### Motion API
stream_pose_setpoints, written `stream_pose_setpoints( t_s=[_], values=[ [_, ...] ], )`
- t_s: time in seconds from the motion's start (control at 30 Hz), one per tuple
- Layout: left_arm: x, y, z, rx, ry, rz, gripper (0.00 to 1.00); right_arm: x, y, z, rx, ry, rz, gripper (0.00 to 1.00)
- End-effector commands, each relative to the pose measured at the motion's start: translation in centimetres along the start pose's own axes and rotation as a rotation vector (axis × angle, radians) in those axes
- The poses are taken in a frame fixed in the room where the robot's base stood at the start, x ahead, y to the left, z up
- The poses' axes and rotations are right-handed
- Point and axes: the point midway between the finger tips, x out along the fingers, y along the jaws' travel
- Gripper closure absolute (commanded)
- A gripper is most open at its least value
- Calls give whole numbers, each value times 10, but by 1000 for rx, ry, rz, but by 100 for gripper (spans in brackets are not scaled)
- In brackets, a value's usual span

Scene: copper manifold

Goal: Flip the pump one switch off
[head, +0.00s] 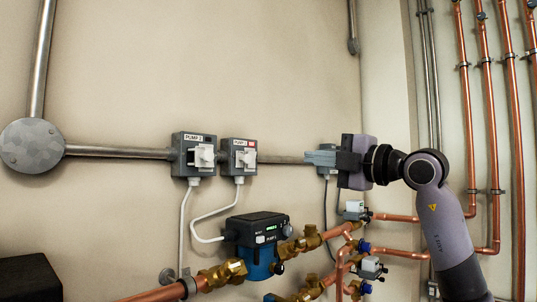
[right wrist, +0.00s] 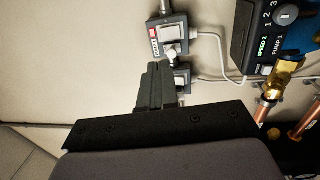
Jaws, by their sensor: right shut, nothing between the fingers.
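Two grey switch boxes with white levers sit on the wall conduit in the head view. The left switch box (head: 194,155) has a label that seems to read PUMP 2 and a dark indicator. The right switch box (head: 239,157) has a red mark beside a label too small to read surely; it also shows in the right wrist view (right wrist: 168,35). My right gripper (head: 309,157) is shut and empty, pointing left, to the right of both boxes and apart from them. Its fingers show in the right wrist view (right wrist: 155,80). My left gripper is not in view.
A blue and black pump (head: 257,243) sits below the switches among copper pipes (head: 335,232). White cables hang from the boxes.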

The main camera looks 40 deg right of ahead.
Motion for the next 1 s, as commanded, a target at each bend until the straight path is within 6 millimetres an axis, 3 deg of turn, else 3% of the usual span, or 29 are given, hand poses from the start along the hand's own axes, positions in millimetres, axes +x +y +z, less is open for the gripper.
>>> stream_pose_setpoints(
  t_s=[0.17, 0.7, 1.0],
  values=[
    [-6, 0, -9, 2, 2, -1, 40, 16, 3, 0, 2, 3, -2, 100],
    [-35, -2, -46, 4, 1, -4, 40, 121, 3, -1, 2, 3, -2, 100],
    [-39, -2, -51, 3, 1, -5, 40, 140, 0, 0, -1, 2, 0, 100]
  ],
)
